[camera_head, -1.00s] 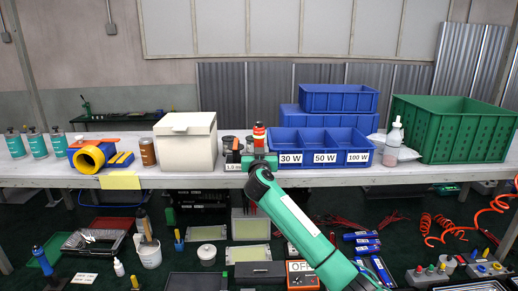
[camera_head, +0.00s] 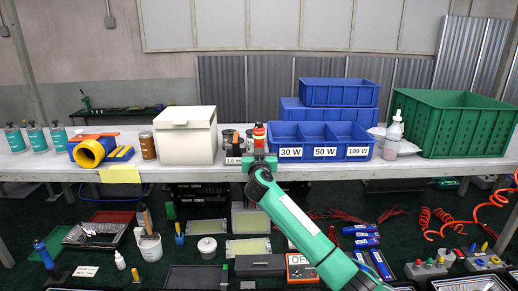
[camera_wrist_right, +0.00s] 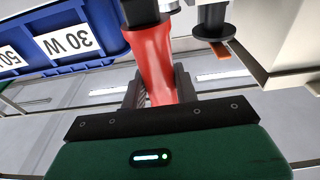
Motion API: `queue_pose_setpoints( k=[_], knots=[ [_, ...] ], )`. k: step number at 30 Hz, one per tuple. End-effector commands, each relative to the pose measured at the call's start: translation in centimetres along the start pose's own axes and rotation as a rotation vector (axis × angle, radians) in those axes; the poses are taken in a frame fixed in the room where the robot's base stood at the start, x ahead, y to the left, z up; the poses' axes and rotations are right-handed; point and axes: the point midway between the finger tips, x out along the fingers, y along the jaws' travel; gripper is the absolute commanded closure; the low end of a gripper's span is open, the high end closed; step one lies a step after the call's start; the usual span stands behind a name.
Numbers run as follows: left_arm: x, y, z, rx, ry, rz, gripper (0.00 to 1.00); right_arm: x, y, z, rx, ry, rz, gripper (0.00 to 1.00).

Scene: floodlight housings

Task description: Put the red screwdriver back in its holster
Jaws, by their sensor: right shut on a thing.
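My right gripper (camera_head: 259,160) is at the front edge of the workbench, between the white box and the blue bins. It is shut on the red screwdriver (camera_head: 259,137), held upright. In the right wrist view the red handle (camera_wrist_right: 152,62) stands between the fingers (camera_wrist_right: 155,90), with a black part at the picture's top edge. I cannot make out a holster for certain. A dark block with a white "1.0" label (camera_head: 233,160) is just left of the gripper, partly hidden by it. My left gripper is not in view.
The white lidded box (camera_head: 187,142) stands close on the left. The blue bins (camera_head: 322,153) labelled 30 W, 50 W and 100 W stand close on the right. A bottle (camera_head: 393,135) and green crate (camera_head: 465,125) are further right. Dark spools (camera_head: 228,138) sit behind the label block.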

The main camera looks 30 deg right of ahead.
Motion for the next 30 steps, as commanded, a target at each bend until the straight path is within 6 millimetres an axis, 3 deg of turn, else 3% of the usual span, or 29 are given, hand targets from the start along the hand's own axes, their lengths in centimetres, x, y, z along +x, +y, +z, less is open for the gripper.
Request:
queue_pose_setpoints(
  k=[30],
  knots=[
    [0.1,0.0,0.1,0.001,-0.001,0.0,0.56,-0.3,0.0,2.3,0.0,0.002,0.0,0.97]
  ],
)
